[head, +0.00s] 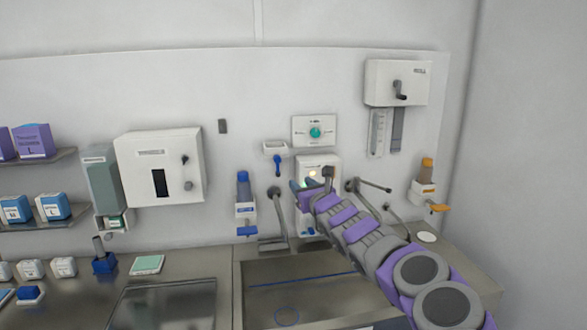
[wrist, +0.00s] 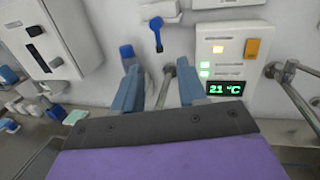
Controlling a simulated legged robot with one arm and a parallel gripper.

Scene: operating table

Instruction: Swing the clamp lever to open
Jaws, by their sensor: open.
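A small white wall unit (head: 275,147) has a blue lever (head: 277,163) hanging below it. The lever also shows in the wrist view (wrist: 157,32), pointing down beyond the gap between my fingers. It looks most like the clamp lever, but no label confirms this. My gripper (wrist: 158,75) is open, with two blue fingers apart and nothing between them. In the head view my gripper (head: 299,187) is in front of the wall, below and right of the blue lever. The fingers do not appear to touch the lever.
A white panel with a green 21 °C display (wrist: 226,88) is right of my fingers. A blue-capped dispenser (head: 244,195) and grey tap pipes (head: 274,215) are close by, above the sink (head: 300,285). A wall box with a dark crank (head: 398,85) hangs upper right.

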